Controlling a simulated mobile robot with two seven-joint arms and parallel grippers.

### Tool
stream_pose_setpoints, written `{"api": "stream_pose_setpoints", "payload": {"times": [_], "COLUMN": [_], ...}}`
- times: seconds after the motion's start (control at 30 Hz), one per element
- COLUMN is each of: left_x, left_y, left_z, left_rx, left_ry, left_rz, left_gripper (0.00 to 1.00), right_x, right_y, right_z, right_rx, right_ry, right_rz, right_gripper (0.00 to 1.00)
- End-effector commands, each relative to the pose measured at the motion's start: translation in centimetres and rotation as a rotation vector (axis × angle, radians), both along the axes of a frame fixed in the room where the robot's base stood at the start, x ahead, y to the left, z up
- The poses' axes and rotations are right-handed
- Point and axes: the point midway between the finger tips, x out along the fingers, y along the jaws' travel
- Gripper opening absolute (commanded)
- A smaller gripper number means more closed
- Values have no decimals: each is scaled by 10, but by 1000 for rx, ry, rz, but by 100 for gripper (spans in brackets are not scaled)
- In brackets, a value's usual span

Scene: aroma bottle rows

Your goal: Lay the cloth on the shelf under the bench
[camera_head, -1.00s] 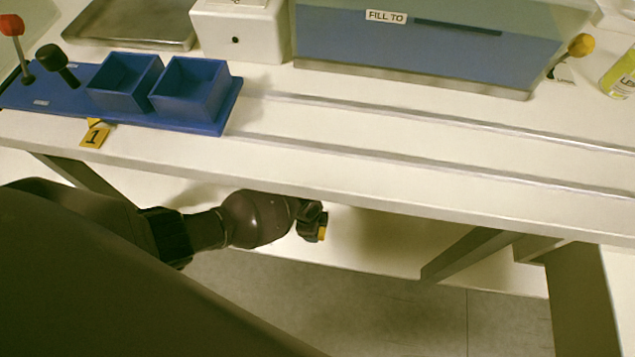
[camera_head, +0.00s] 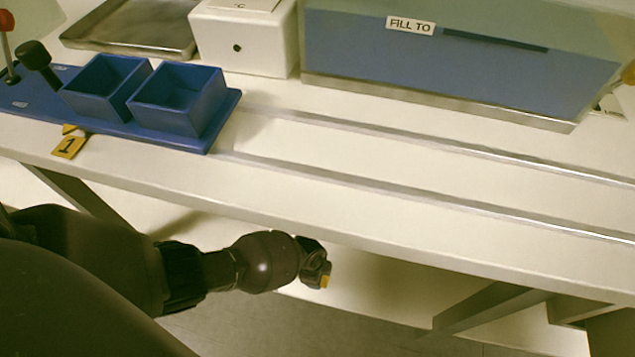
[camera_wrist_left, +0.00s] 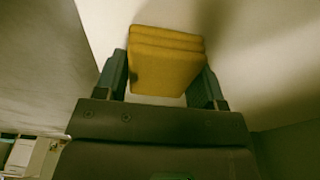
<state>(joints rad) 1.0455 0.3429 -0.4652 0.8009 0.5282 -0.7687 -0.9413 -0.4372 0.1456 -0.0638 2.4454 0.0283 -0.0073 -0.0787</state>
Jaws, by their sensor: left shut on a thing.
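The cloth (camera_wrist_left: 166,62) is a folded yellow pad in the left wrist view, held between the two fingers of my left gripper (camera_wrist_left: 166,85). In the head view my left gripper (camera_head: 318,272) is below the front edge of the bench (camera_head: 300,215), and only a small yellow bit of the cloth (camera_head: 325,281) shows. The pale shelf (camera_head: 375,290) lies under the bench, and the cloth is over or close to it; I cannot tell whether they touch. My right gripper is not in view.
Bench legs stand at the left (camera_head: 80,195) and right (camera_head: 490,305) of the shelf opening. On the bench are a blue rack (camera_head: 190,105) with two square wells, a white box (camera_head: 243,40), a metal tray (camera_head: 135,28) and two metal rails (camera_head: 420,200).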

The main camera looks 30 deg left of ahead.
Motion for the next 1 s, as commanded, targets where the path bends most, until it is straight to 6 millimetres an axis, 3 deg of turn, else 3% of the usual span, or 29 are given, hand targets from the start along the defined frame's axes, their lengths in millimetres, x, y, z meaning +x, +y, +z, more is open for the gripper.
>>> {"api": "stream_pose_setpoints", "payload": {"times": [0.23, 0.27, 0.4, 0.8, 1.0], "left_x": [0, 0, 0, 0, 5], "left_y": [0, 0, 0, 1, 4], "left_z": [-3, -3, -3, 1, 33], "left_rx": [0, 0, 0, 0, 0], "left_ry": [1, 1, 0, -1, -11], "left_rz": [0, 0, 0, 0, 1], "left_gripper": [41, 66, 88, 89, 89], "right_x": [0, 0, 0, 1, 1], "right_y": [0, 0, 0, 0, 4], "right_z": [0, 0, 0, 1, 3], "right_rx": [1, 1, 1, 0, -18], "right_ry": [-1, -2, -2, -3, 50], "right_rz": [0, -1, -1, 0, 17], "right_gripper": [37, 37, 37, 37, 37]}}
